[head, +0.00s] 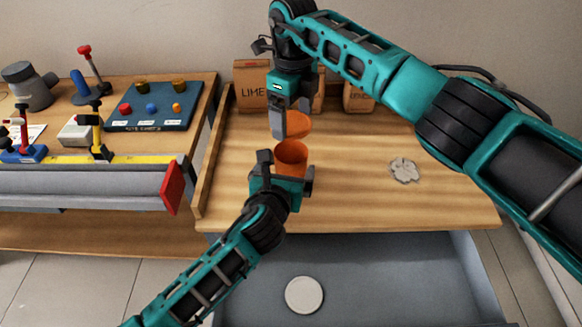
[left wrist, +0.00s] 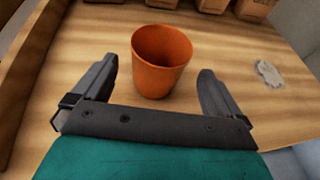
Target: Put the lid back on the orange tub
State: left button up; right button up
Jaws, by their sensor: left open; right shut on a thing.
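The orange tub (head: 291,160) stands upright and open-topped on the wooden bench; its empty-looking inside shows in the left wrist view (left wrist: 161,62). My left gripper (head: 286,170) is open, low at the tub's near side. In the left wrist view its fingers lie to either side of the tub, with gaps, not closed on it. My right gripper (head: 284,127) is shut on the orange lid (head: 299,124), holding it just behind and above the tub in the head view. The lid is apart from the tub's rim, and its left part is hidden by the fingers.
Paper bags, one marked LIME (head: 252,91), stand at the back wall. A grey crumpled lump (head: 404,170) lies on the right of the bench, with clear wood around it. An open drawer below holds a white disc (head: 304,295). A cluttered workbench (head: 203,88) stands left.

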aim_at(293, 146)
pick_arm(q)
jog(key=shift+x, duration=2.45)
jog(key=shift+c, duration=0.2)
jog(key=c, duration=1.3)
pick_arm(e)
jog(key=shift+f, duration=2.5)
jog(key=shift+f, duration=0.9)
jog(key=shift+f, duration=0.4)
jog(key=shift+f, duration=0.25)
pick_arm(q)
jog(key=shift+r, duration=0.1)
pick_arm(e)
jog(key=shift+d+f, duration=0.1)
jog(key=shift+f, duration=0.15)
jog(key=shift+c, duration=0.4)
